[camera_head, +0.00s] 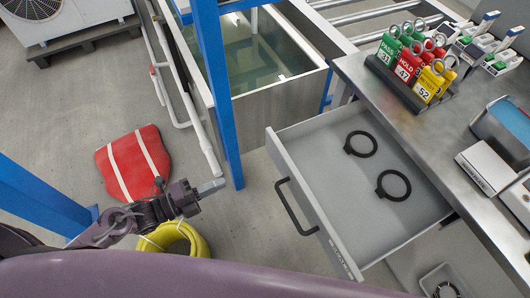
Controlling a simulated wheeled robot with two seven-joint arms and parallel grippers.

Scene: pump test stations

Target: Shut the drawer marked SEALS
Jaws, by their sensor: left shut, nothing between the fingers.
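The drawer (298,190) is pulled out from under the metal bench, its grey front facing my side. Lettering runs along its front near the lower end, too small and slanted to read surely. A black bar handle (292,208) stands out from that front. Two black rings (394,186) lie apart on the drawer's floor. My left gripper (218,186) is shut and empty, left of the drawer front and apart from the handle. My right gripper is not in view.
The metal bench (433,135) carries a rack of green, red and yellow tags (411,65). A blue post (217,100) and a water tank (268,115) stand behind my left gripper. A red pad (134,162) and yellow hose (176,238) lie on the floor.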

